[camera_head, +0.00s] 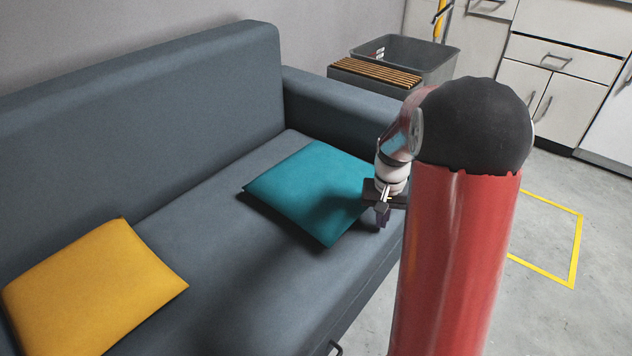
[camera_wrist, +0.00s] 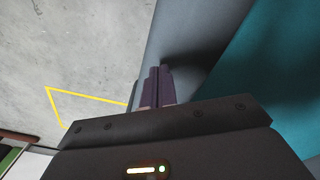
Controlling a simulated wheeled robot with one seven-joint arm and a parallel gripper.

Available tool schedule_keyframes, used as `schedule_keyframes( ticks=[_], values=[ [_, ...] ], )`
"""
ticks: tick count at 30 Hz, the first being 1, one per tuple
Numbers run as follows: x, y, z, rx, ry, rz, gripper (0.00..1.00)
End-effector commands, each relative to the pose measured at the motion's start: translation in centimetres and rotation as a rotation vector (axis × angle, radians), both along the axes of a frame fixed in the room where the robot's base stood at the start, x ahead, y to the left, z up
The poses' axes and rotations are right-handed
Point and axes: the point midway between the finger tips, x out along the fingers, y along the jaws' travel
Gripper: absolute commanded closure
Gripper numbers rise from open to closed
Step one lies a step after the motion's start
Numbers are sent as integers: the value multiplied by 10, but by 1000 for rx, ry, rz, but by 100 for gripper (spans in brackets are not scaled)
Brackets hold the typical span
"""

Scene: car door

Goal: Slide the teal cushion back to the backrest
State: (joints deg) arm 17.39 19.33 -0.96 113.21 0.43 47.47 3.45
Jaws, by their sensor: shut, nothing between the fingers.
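The teal cushion (camera_head: 312,190) lies tilted on the seat of the grey-blue sofa (camera_head: 237,185), toward its right end. A strip of seat shows between the cushion and the backrest (camera_head: 150,115). My gripper (camera_head: 383,217) is at the cushion's front right edge, near the seat's front edge. Its fingers point down and are shut with nothing between them. In the wrist view the fingers (camera_wrist: 158,88) are together, and the teal cushion (camera_wrist: 275,85) fills the right side. I cannot tell whether the fingers touch the cushion.
A yellow cushion (camera_head: 95,290) lies on the left of the seat. The sofa's armrest (camera_head: 340,115) stands behind the teal cushion on the right. A grey bin (camera_head: 405,58) and a slatted wooden item (camera_head: 375,75) are beyond it. The floor at right has yellow tape (camera_head: 575,250).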

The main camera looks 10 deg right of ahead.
Motion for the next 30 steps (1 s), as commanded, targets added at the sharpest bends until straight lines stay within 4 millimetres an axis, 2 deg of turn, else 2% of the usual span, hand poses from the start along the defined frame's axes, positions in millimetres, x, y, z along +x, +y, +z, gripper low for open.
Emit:
schedule_keyframes(
  ticks=[11,30],
  values=[
    [0,0,-1,0,0,0,100],
    [0,0,-14,0,0,0,100]
  ],
)
